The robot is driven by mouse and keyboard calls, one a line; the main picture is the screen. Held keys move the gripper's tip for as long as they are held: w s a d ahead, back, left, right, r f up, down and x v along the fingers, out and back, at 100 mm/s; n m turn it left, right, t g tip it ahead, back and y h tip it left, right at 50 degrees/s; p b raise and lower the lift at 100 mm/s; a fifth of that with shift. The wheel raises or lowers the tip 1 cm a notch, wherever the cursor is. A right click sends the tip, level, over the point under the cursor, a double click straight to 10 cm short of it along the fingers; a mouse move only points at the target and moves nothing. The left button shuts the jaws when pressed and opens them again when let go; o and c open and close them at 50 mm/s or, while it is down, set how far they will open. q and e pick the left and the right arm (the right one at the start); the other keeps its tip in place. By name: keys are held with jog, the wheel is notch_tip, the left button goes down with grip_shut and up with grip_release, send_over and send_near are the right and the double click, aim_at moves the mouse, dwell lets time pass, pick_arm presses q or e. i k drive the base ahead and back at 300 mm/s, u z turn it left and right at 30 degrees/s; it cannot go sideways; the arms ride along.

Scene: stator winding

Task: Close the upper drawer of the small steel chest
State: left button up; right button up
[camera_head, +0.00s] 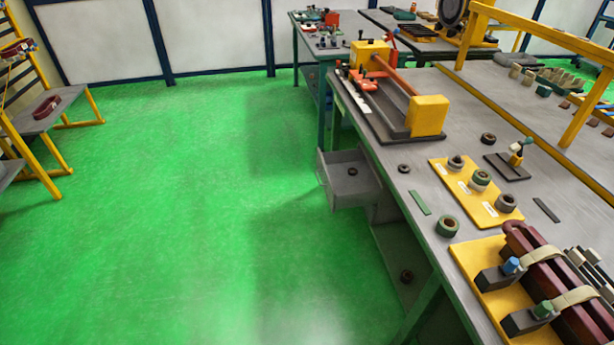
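The upper drawer (346,200) is a grey box pulled out from under the long workbench, toward the left over the green floor. A small dark ring (352,171) lies inside it. The steel chest (386,211) shows only in part below the bench top; the bench hides most of it. A thin handle seems to run along the drawer's left front. Neither of my grippers is in view, and no arm shows near the drawer.
The workbench (441,205) fills the right side, its left edge above the drawer. Yellow trays (470,183) with parts and a yellow-ended fixture (427,116) stand on it. A ring (406,276) lies low beneath the bench. The green floor (220,210) left of the drawer is clear.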

aim_at(343, 191)
jog(key=u, duration=0.3)
jog(key=i, duration=1.4)
jog(key=z, duration=0.3)
jog(key=i, duration=1.65)
jog(key=z, duration=0.6)
